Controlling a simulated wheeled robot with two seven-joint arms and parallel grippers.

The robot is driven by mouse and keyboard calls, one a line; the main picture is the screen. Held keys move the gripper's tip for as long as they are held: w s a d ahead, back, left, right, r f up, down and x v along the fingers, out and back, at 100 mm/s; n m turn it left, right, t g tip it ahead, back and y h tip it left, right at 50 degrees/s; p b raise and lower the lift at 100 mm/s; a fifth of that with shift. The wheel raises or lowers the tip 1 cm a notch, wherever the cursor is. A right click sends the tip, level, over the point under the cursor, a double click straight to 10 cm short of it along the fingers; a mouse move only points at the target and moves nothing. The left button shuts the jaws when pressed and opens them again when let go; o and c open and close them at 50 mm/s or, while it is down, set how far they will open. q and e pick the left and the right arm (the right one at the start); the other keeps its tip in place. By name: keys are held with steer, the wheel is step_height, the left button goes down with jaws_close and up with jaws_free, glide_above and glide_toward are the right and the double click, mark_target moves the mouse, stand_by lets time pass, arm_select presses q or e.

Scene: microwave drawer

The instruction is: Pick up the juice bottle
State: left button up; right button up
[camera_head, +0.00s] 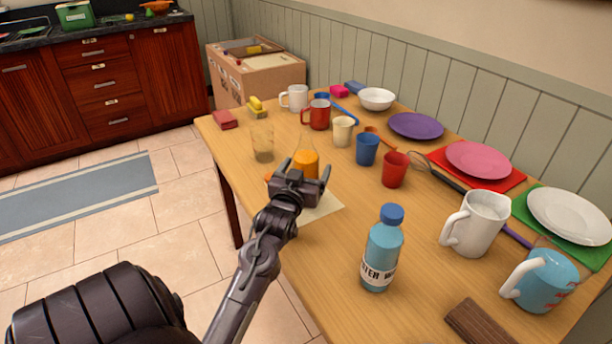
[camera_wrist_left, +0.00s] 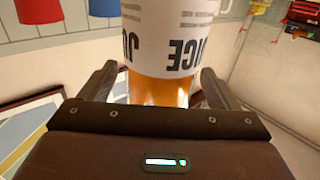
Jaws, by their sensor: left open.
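The juice bottle (camera_head: 306,162) stands on the wooden table, with orange juice in its lower part and a clear upper part. My left gripper (camera_head: 298,168) is right in front of it and partly hides it. In the left wrist view the bottle (camera_wrist_left: 160,90) has a white label reading JUICE and appears upside down. It sits between the two open fingers of my left gripper (camera_wrist_left: 160,85), with a visible gap at least on the right side. Whether a finger touches it I cannot tell. My right gripper is not in view.
A clear glass (camera_head: 262,142) stands left of the bottle. A red mug (camera_head: 316,115), a cream cup (camera_head: 342,131), a blue cup (camera_head: 367,149) and a red cup (camera_head: 395,170) stand behind and to the right. A water bottle (camera_head: 382,250) stands nearer, at right front.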

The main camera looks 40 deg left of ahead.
arm_select(q)
steer(key=shift+x, duration=1.15)
steer(key=c, duration=1.4)
